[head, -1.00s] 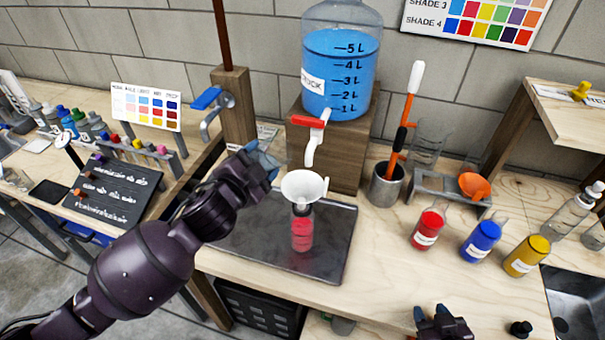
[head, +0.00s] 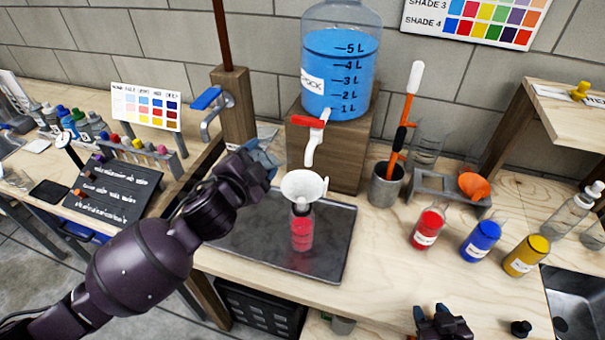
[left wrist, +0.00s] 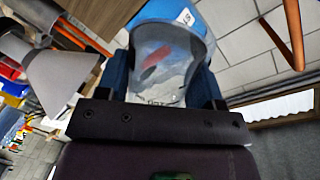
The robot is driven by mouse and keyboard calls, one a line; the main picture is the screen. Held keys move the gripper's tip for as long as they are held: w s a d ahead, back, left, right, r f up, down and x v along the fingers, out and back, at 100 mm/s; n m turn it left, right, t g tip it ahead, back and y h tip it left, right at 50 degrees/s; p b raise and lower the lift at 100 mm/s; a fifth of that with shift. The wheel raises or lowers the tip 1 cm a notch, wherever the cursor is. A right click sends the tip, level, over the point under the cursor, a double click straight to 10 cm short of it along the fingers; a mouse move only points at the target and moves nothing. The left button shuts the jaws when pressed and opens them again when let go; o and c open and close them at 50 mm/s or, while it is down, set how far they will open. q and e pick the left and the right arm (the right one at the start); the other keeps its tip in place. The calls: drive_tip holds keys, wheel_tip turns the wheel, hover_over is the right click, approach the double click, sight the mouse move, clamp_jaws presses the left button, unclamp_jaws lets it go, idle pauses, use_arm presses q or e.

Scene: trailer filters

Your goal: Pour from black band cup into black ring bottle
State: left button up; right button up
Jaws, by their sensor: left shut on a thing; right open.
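A bottle with red liquid (head: 302,233) stands upright on the dark tray (head: 334,262), with a white funnel (head: 303,185) in its mouth. My left gripper (head: 264,158) is just left of and above the funnel. It is shut on a clear cup (left wrist: 165,75), which shows between the fingers in the left wrist view; no black band is visible there. The cup is mostly hidden in the head view. My right gripper (head: 440,312) is open and empty at the bottom right.
A jug of blue liquid (head: 340,75) with a red-handled tap (head: 308,124) stands on a wooden block behind the funnel. A metal pot (head: 386,186) and red, blue (head: 481,242) and yellow bottles stand to the right. The bench between tray and bottles is clear.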

use_arm(q)
drive_tip(key=shift+r+m, duration=0.2)
drive_tip(key=shift+m, duration=0.1)
use_arm(e)
drive_tip(key=shift+s, duration=0.25)
idle(0.4)
use_arm(q)
drive_tip(key=shift+r+m, duration=0.2)
drive_tip(key=shift+m, duration=0.1)
use_arm(e)
drive_tip(key=shift+w+r, duration=0.1)
drive_tip(key=shift+w, duration=0.15)
idle(0.5)
use_arm(q)
drive_tip(key=shift+r+y, duration=0.15)
drive_tip(key=shift+y, duration=0.15)
use_arm(e)
drive_tip(key=shift+s, duration=0.2)
use_arm(q)
drive_tip(key=shift+r+m, duration=0.2)
drive_tip(key=shift+m, duration=0.4)
use_arm(e)
drive_tip(key=shift+w, duration=0.1)
idle(0.5)
use_arm(q)
drive_tip(key=shift+r+m+p, duration=0.25)
drive_tip(key=shift+m+p, duration=0.15)
idle(0.9)
